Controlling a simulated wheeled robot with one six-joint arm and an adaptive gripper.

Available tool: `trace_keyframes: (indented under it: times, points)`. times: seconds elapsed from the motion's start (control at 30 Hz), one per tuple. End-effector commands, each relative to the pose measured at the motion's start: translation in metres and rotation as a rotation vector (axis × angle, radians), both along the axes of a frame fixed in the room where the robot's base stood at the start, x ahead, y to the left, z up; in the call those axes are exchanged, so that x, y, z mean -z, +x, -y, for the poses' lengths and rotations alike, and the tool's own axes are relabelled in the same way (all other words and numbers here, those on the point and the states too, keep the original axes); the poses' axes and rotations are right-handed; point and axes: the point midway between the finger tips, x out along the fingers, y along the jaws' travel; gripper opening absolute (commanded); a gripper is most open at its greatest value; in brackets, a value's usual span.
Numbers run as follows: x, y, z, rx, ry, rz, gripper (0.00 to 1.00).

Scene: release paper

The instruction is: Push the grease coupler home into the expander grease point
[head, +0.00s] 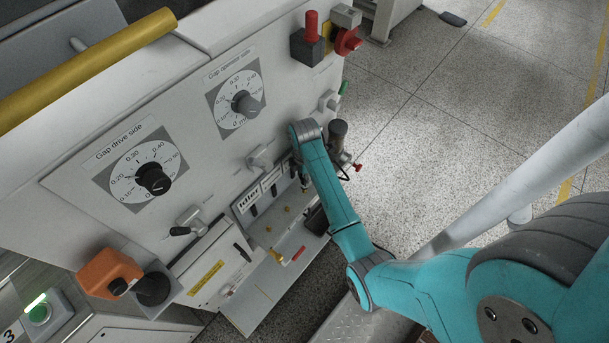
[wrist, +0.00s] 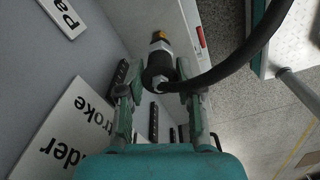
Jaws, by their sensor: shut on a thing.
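In the wrist view my gripper (wrist: 160,88) is shut on the grease coupler (wrist: 157,68), a dark and silvery cylinder with a black hose curving off to the right. A small brass-coloured piece (wrist: 158,37) shows at the coupler's far end; I cannot tell whether it is the coupler's tip or a grease point, nor whether they touch. In the head view small brass fittings (head: 286,210) stand on the panel below the label strip. My gripper (head: 304,184) is close to the panel there, partly hidden by my arm. Which fitting is the expander point is not readable.
Label plates (head: 248,198) and dark slots line the panel; one plate (wrist: 72,125) shows cut-off lettering in the wrist view. An open ledge (head: 250,300) lies below the fittings. Gap dials (head: 153,180) are on the left.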

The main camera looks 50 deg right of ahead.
Motion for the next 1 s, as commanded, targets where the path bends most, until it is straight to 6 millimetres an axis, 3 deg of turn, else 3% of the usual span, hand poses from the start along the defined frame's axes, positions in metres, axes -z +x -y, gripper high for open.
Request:
trace_keyframes:
  times: [1.0]
  points:
    - [0.012,0.0,0.0,0.0,0.0,0.0,0.0]
